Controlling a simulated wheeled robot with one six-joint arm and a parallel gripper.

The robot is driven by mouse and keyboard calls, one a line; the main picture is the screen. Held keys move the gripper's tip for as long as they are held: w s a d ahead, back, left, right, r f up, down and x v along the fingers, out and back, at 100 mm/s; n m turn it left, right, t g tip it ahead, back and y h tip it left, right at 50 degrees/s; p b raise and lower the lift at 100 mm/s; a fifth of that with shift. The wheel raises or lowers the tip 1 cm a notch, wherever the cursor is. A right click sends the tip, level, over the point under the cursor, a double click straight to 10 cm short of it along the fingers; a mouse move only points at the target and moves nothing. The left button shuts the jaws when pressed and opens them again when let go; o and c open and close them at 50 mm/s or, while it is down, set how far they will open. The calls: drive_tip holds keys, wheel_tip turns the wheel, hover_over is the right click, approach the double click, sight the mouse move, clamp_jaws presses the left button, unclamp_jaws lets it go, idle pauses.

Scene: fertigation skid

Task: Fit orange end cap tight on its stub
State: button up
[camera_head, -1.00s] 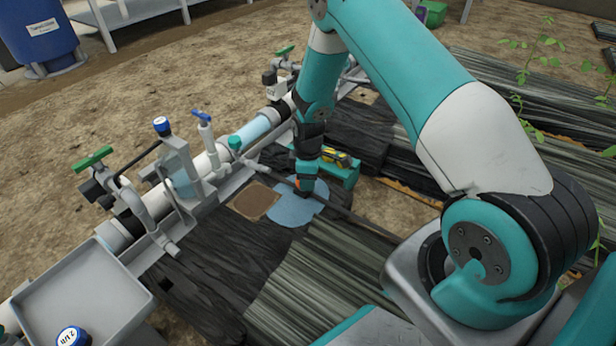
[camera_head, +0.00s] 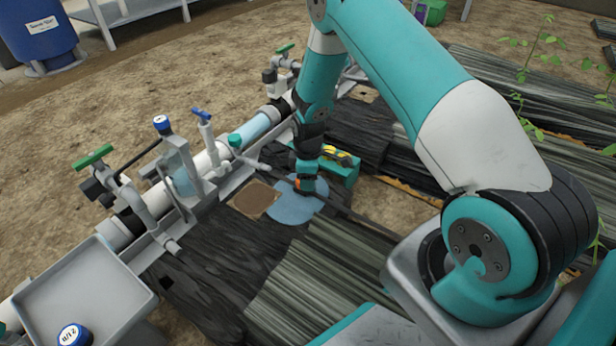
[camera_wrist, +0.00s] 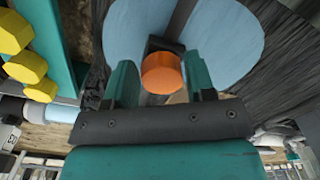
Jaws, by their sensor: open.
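The orange end cap (camera_wrist: 162,73) shows as a short cylinder between the two teal fingers of my gripper (camera_wrist: 161,84), with a visible gap on each side. My gripper is open around it. A dark block touches the cap's outline from behind, and a greyish piece shows just below it. I cannot tell whether the cap is seated on its stub, which I cannot make out. In the head view, my gripper (camera_head: 305,189) points down over the round light-blue patch (camera_head: 288,210), beside a dark pipe. A small orange spot shows at the gripper there, partly hidden.
A teal tray (camera_head: 347,173) with yellow pieces stands close behind my gripper. The white pipe line (camera_head: 215,160) with valves runs along the left. A grey tray (camera_head: 75,290) with a blue-capped item (camera_head: 74,335) is at the lower left. A brown square (camera_head: 254,199) lies beside the blue patch.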

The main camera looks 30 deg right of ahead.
drive_tip(key=shift+f, duration=0.35)
idle(0.4)
drive_tip(key=shift+c, duration=0.2)
drive_tip(key=c, duration=0.3)
drive_tip(key=shift+m+p, duration=0.7)
drive_tip(key=shift+m, duration=0.4)
drive_tip(key=shift+c, duration=0.2)
drive_tip(key=shift+m, duration=0.6)
drive_tip(key=shift+w+d+f, duration=0.1)
drive_tip(key=shift+o, duration=0.3)
